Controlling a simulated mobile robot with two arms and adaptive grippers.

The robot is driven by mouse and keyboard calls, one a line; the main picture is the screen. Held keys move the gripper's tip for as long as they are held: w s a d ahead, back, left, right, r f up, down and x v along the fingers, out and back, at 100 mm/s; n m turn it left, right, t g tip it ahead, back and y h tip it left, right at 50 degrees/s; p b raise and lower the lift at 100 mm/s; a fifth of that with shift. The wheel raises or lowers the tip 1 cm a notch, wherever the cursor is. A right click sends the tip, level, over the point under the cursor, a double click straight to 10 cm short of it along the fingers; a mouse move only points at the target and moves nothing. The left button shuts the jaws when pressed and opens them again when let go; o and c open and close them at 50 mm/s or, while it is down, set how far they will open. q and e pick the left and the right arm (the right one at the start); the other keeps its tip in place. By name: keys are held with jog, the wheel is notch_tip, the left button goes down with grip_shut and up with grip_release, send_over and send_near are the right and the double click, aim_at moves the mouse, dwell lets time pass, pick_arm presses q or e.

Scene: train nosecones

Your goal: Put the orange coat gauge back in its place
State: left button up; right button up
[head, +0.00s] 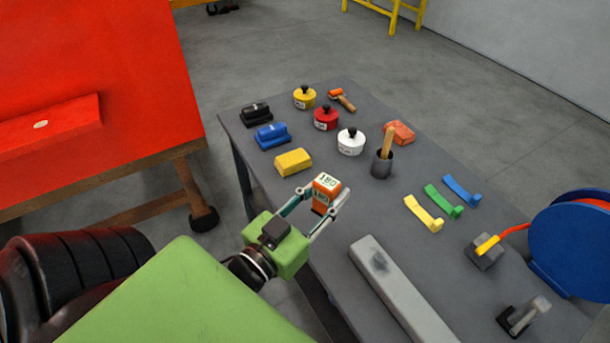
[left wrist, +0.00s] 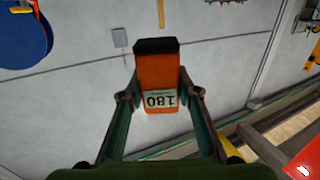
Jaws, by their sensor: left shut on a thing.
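The orange coat gauge (head: 326,187) is a small orange block with a pale label reading 180 and a dark end. My left gripper (head: 324,199) is shut on it, one finger on each side, and holds it at the table's near left edge. The left wrist view shows the gauge (left wrist: 158,78) between the two fingertips (left wrist: 159,97), its dark end pointing away from the palm. It looks raised above the tabletop, but the exact height is hard to tell. My right gripper is not in view.
The grey table (head: 330,262) holds a yellow block (head: 293,162), blue block (head: 271,136), black block (head: 256,115), several lidded tins, a dark cup (head: 382,164), coloured hooked strips, a long grey bar (head: 400,292) and a blue reel (head: 575,245). A red panel (head: 90,80) stands left.

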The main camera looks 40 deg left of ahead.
pick_arm(q)
jog(key=shift+s+a, duration=0.15)
jog(key=shift+a, duration=0.55)
jog(key=w+a+f, duration=0.2)
jog(key=w, duration=0.1)
jog(key=w+a+f+p, duration=0.1)
jog(key=w+a+f, duration=0.2)
jog(key=w, duration=0.1)
jog(key=w+a+f+p, duration=0.1)
jog(key=w+a+f, duration=0.1)
jog(key=w+f, duration=0.1)
jog(key=shift+w+a+f, duration=0.2)
jog(key=shift+a, duration=0.05)
jog(key=shift+w+a+f, duration=0.2)
jog(key=shift+w+f, duration=0.05)
jog(key=shift+f, duration=0.15)
notch_tip(320, 180, down, 3)
jog(key=shift+w+a+r, duration=0.15)
jog(key=shift+f+p, duration=0.3)
jog(key=shift+f, duration=0.1)
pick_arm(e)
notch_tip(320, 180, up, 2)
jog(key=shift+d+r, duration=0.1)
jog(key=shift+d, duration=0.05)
pick_arm(q)
jog(key=shift+f, duration=0.1)
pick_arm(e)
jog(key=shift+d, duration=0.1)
